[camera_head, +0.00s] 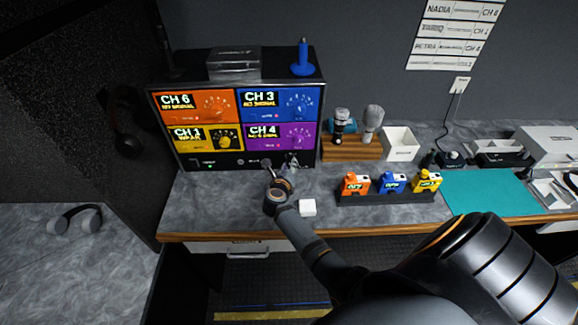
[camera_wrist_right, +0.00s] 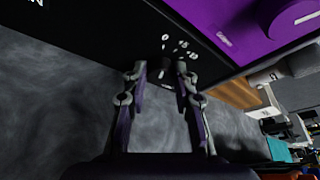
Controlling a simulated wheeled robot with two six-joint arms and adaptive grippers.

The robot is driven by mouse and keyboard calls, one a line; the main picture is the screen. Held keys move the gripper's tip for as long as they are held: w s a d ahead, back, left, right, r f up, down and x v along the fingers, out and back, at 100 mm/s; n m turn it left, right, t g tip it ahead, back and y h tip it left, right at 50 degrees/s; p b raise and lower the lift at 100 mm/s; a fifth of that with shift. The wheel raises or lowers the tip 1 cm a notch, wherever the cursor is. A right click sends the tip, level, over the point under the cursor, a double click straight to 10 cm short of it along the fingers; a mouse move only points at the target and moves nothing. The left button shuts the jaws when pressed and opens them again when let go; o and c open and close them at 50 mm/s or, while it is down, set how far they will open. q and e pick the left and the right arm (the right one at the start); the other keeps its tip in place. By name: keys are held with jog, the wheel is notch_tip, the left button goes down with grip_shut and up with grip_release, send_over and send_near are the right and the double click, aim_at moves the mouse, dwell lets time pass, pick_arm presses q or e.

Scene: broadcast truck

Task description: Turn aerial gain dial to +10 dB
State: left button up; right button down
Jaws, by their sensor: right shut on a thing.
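The receiver rack (camera_head: 236,115) stands at the back left of the desk, with four coloured channel panels and a black strip along its bottom. The aerial gain dial (camera_wrist_right: 164,76) sits on that strip, below the purple CH 4 panel. White scale marks (camera_wrist_right: 180,44) surround it in the right wrist view. My right gripper (camera_head: 280,168) reaches up to the strip; in the right wrist view its fingertips (camera_wrist_right: 162,73) are on both sides of the dial, shut on it. The dial is dark, and its exact setting is not readable. My left gripper is not in view.
A small white block (camera_head: 307,207) lies on the desk by my right wrist. A rack of orange, blue and yellow packs (camera_head: 388,197) stands to the right. Behind it are microphones on a wooden stand (camera_head: 350,149) and a white bin (camera_head: 400,145). A teal mat (camera_head: 490,192) lies farther right.

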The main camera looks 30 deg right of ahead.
jog(key=shift+d+r+m+y+p, duration=0.1)
jog(key=shift+r+m+y+p, duration=0.1)
jog(key=shift+m+y+p, duration=0.5)
jog(key=shift+s+d+m+t+y+p, duration=0.15)
jog(key=shift+m+t+y+p, duration=0.2)
jog(key=shift+m, duration=0.65)
jog(key=shift+m+t+y, duration=0.35)
jog(key=shift+m+y, duration=0.2)
jog(key=shift+m, duration=0.35)
jog(key=shift+d+f+m+t+y, duration=0.15)
jog(key=shift+m+t+y, duration=0.4)
jog(key=shift+m, duration=0.45)
jog(key=c, duration=1.1)
grip_release()
jog(key=shift+s, duration=0.1)
jog(key=shift+o, duration=0.2)
